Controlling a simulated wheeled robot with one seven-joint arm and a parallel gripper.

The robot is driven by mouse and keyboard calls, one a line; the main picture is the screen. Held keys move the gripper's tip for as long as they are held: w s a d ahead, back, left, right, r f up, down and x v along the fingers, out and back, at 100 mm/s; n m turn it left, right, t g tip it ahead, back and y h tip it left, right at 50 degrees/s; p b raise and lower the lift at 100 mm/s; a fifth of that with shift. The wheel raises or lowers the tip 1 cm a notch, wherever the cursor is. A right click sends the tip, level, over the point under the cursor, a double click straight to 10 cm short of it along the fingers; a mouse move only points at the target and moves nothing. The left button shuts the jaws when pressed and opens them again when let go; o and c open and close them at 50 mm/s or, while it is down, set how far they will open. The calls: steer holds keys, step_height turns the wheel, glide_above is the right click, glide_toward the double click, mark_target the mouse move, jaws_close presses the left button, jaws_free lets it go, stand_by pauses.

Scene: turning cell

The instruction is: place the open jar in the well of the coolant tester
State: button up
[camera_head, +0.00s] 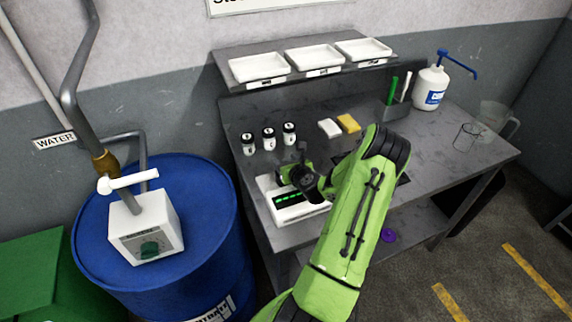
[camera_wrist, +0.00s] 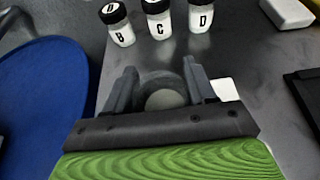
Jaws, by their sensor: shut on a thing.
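My gripper (camera_wrist: 160,80) is shut on the open jar (camera_wrist: 164,98), a dark, see-through round vessel with a pale disc showing inside, between the two fingers in the wrist view. In the head view my gripper (camera_head: 302,178) is over the back of the coolant tester (camera_head: 284,212), a white box with a green-lit display on the bench's front left. The jar cannot be made out there. The tester's well is hidden behind my gripper and arm, so I cannot tell whether the jar is in it or above it. A white corner of the tester (camera_wrist: 225,90) shows right of the fingers.
Black-capped bottles B (camera_wrist: 121,30), C (camera_wrist: 158,25) and D (camera_wrist: 199,20) stand behind my gripper. A blue drum (camera_head: 190,200) is left of the bench. White and yellow blocks (camera_head: 348,123), a pump bottle (camera_head: 431,88) and clear beakers (camera_head: 466,137) are further right.

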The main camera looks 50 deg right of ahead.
steer(key=shift+f, duration=0.1)
steer(key=o, duration=1.1)
